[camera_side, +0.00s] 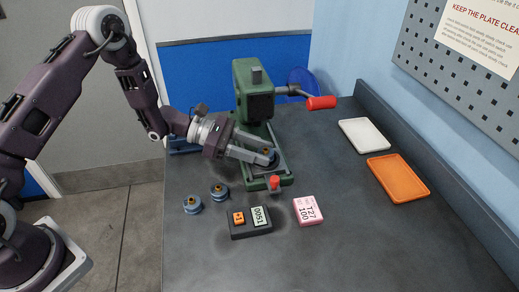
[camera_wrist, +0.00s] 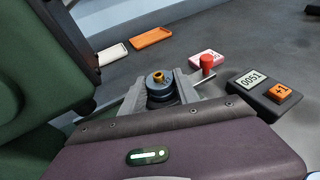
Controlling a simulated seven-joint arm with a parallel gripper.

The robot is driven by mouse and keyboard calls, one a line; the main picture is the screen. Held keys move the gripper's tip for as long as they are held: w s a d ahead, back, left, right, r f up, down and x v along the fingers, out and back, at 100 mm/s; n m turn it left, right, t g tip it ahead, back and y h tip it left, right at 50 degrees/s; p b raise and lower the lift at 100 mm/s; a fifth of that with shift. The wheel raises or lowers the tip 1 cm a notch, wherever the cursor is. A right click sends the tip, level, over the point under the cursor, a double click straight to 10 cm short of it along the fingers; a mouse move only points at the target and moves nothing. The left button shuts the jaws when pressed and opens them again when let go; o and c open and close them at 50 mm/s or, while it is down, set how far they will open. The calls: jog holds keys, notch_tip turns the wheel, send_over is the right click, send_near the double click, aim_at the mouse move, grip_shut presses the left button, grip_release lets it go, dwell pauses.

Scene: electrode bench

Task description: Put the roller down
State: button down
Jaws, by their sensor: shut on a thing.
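The roller, a blue-grey round piece with a brass top, is between the two fingers of my gripper (camera_side: 268,154). In the wrist view the roller (camera_wrist: 155,86) sits upright between the fingertips of my gripper (camera_wrist: 160,84), one finger on each side. My gripper is shut on it. In the side view it is over the green base (camera_side: 285,179) of the green press (camera_side: 245,88), near its front end. I cannot tell whether its underside touches the base. Two similar blue-grey pieces (camera_side: 192,204) (camera_side: 219,193) stand on the dark bench to the left.
A red knob (camera_side: 274,182) stands at the base's front. A black device (camera_side: 250,223) with a 0051 display and a pink block (camera_side: 308,211) are in front. A white tray (camera_side: 363,134) and an orange tray (camera_side: 397,178) lie right. The red-handled lever (camera_side: 320,102) sticks out right.

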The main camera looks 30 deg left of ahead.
jog(key=shift+s+f, duration=0.1)
jog(key=shift+f, duration=0.4)
jog(key=c, duration=0.9)
grip_release()
jog(key=shift+r, duration=0.1)
jog(key=r+v, duration=0.1)
jog(key=v, duration=1.1)
jog(key=s+d+r+m+g+y, duration=0.2)
jog(key=s+d+r+m+g, duration=0.15)
jog(key=s+r+m, duration=0.4)
jog(key=s+d+r+m+g+y, duration=0.35)
jog(key=s+r+m, duration=0.25)
jog(key=s, duration=0.2)
jog(key=s+a+r+m+t+y, duration=0.3)
jog(key=s+a+m+t+y, duration=0.3)
jog(key=s, duration=0.6)
jog(key=a+m+y, duration=0.2)
jog(key=m, duration=0.1)
jog(key=shift+t, duration=0.4)
jog(key=shift+a+r, duration=0.1)
